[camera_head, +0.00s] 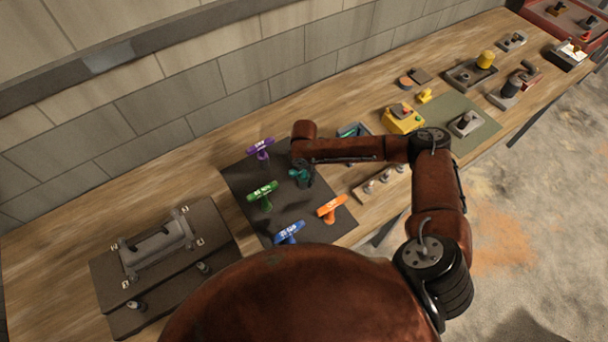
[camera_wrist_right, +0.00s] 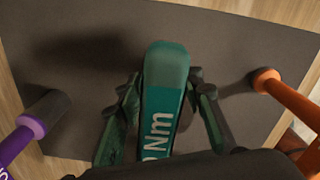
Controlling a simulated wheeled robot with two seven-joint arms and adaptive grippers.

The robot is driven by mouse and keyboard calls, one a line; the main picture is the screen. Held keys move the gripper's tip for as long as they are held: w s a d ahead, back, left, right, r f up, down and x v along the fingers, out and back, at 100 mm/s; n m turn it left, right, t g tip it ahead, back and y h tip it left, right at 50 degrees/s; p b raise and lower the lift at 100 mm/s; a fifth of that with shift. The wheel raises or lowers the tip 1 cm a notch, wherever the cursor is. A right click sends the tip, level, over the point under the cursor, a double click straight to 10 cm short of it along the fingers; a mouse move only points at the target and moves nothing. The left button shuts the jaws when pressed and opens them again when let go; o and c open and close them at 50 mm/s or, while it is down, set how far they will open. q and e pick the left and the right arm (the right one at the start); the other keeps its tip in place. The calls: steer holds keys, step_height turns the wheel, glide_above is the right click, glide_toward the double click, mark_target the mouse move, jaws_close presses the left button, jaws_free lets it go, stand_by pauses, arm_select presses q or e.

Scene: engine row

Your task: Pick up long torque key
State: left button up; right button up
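Several T-handled keys stand at a dark mat (camera_head: 236,180): a purple key (camera_head: 260,146), a green key (camera_head: 262,194), a blue key (camera_head: 289,232) and an orange key (camera_head: 332,208). My right gripper (camera_head: 300,178) is over the mat's far right part. The teal key's lower part is hidden. My left gripper is out of view.
A small tray (camera_head: 354,130), a wooden rack (camera_head: 378,184) and a yellow box (camera_head: 402,120) are on the right. A tiled wall runs behind the bench. Bare wood lies behind the mat.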

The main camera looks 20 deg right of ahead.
steer(key=c, duration=0.8)
steer(key=shift+o, duration=0.2)
steer(key=shift+w+r, duration=0.1)
steer(key=shift+r, duration=0.05)
